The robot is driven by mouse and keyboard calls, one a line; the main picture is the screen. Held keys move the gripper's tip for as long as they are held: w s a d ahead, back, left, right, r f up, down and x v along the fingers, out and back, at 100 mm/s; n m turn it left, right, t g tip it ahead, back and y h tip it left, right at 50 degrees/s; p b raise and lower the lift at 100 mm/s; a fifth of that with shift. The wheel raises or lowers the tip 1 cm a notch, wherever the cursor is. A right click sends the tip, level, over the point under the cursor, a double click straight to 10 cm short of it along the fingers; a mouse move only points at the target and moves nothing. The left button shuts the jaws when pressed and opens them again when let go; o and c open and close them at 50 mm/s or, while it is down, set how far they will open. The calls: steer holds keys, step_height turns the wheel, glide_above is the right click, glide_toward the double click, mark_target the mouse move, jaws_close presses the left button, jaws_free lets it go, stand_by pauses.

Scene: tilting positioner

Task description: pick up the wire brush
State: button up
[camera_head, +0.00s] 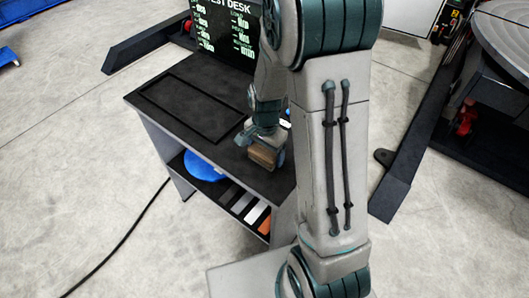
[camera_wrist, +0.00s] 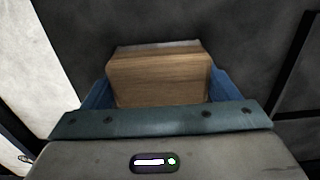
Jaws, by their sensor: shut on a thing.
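The wire brush shows as a brown wooden block (camera_wrist: 160,78) between the blue fingers of my gripper (camera_wrist: 158,92) in the wrist view. My gripper is shut on it, with a finger against each side. A thin pale strip shows along the block's far edge; its bristles cannot be made out. In the head view the wooden block (camera_head: 262,156) is at the end of my gripper (camera_head: 264,150), over the right front part of the dark desk top (camera_head: 225,165). I cannot tell whether the block touches the desk top or is just above it.
A raised rectangular frame (camera_head: 160,112) lies on the desk's left part. A dark sign board (camera_head: 226,30) stands at its back. The shelf below holds a blue round object (camera_head: 203,166) and several flat pieces. A round turntable (camera_head: 505,35) stands at the far right.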

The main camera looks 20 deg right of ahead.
steer(key=r, duration=0.4)
steer(key=shift+w+d+b, duration=0.1)
steer(key=shift+d+b, duration=0.2)
steer(key=shift+d, duration=0.1)
steer(key=d+r+b, duration=0.1)
steer(key=d+r, duration=0.5)
steer(key=d, duration=0.5)
steer(key=shift+w+r, duration=0.35)
steer(key=shift+w, duration=0.05)
